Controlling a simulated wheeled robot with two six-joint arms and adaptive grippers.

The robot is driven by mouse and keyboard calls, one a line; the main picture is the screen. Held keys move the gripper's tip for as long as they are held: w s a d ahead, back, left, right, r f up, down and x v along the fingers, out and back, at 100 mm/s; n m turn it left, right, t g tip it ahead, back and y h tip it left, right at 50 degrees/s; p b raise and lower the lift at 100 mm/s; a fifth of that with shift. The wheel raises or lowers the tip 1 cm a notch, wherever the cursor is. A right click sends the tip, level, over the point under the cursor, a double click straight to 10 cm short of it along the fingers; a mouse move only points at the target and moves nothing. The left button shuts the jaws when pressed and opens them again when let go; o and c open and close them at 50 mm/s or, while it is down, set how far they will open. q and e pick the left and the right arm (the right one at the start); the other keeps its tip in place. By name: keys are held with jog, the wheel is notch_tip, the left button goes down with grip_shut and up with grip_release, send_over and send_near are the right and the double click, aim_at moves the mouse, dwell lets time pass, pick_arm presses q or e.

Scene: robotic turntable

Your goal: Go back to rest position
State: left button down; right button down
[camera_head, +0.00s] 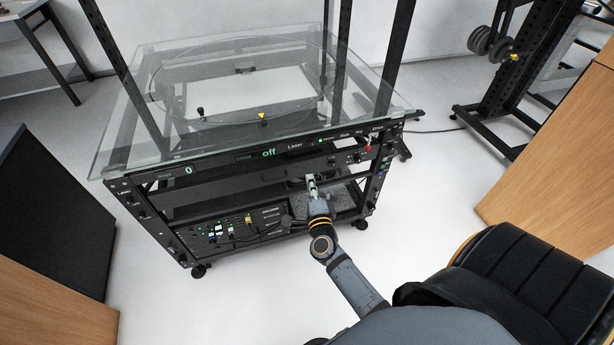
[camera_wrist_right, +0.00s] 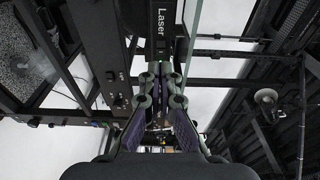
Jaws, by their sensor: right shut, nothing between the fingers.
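I cannot tell whether the fingertips touch the panel. In the head view, the panel (camera_head: 222,158) has a lit display reading "off" beside the "Laser" label, and another reading 0. My left gripper does not show in either view.
The turntable rack (camera_head: 150,208) stands on casters, with a glass top (camera_head: 385,98) overhanging its front. A dark cabinet (camera_head: 60,220) is at the left, and a wooden panel (camera_head: 550,140) at the right. A weight rack (camera_head: 505,70) stands behind. White floor around my right arm is clear.

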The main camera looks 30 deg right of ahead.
jog(key=s+a+f+n+g+y+p, duration=0.15)
jog(key=s+f+n, duration=0.3)
jog(key=f, duration=0.45)
jog(key=s+a+f+n+g+y+p, duration=0.1)
jog(key=s+a+f+n+g+y, duration=0.15)
jog(key=s+f+n, duration=0.4)
jog(key=s+a+f+n+g+y+p, duration=0.1)
jog(key=s+f+n+g+y+p, duration=0.15)
jog(key=f, duration=0.75)
jog(key=s+d+f+n+g, duration=0.1)
jog(key=s+f+n+g, duration=0.2)
jog(key=s, duration=0.6)
jog(key=s+d+f+n+g+p, duration=0.1)
jog(key=s+f+n+g, duration=0.2)
jog(key=s, duration=0.7)
jog(key=s+d+f+n+g, duration=0.1)
jog(key=s+f+n+g, duration=0.2)
jog(key=s+f, duration=0.3)
jog(key=s, duration=0.3)
jog(key=shift+s+f+p, duration=0.15)
jog(key=shift+f+p, duration=0.1)
jog(key=shift+p, duration=0.15)
